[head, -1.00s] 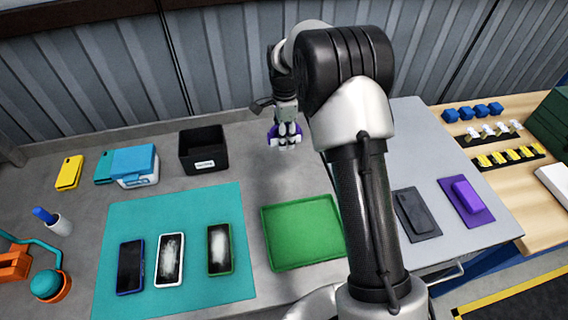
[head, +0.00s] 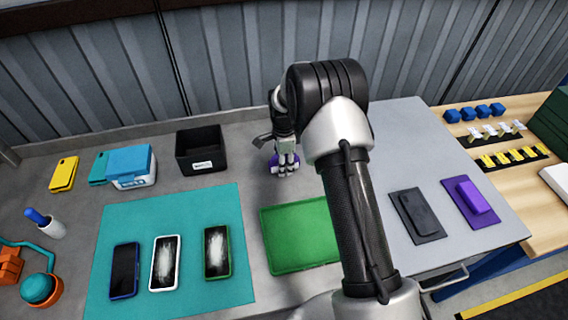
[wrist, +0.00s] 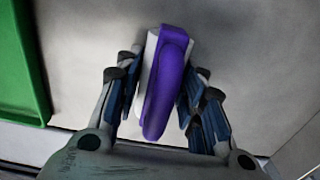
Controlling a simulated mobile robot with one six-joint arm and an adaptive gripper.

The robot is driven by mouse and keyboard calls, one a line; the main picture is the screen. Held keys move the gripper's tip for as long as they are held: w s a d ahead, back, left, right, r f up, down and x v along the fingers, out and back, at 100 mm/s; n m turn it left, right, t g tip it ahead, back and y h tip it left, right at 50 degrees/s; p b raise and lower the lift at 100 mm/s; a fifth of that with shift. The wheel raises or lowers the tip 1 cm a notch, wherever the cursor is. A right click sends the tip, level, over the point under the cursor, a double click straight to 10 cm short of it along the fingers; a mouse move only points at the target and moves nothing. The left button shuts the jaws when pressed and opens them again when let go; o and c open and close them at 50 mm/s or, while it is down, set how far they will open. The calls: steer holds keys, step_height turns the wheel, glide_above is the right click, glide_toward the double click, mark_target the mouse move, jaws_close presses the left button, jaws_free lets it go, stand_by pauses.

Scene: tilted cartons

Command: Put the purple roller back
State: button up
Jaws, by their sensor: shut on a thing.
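My gripper (head: 285,168) is shut on the purple roller (wrist: 166,85), with a finger on each side of it. In the wrist view the roller is a rounded purple piece with a white part along its left side. In the head view only a little purple of it (head: 272,161) shows beside the fingers. It is over the grey table, behind the green tray (head: 300,236) and right of the black box (head: 201,150). I cannot tell if it touches the table. A purple block on a purple pad (head: 470,203) lies at the right.
A dark block on a dark pad (head: 418,215) lies left of the purple pad. A teal mat (head: 185,200) holds several phones. A blue-lidded white box (head: 131,167) and a yellow phone (head: 63,174) stand at the back left. Bare table surrounds the gripper.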

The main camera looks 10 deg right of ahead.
steer(key=shift+f, duration=0.15)
steer(key=o, duration=1.1)
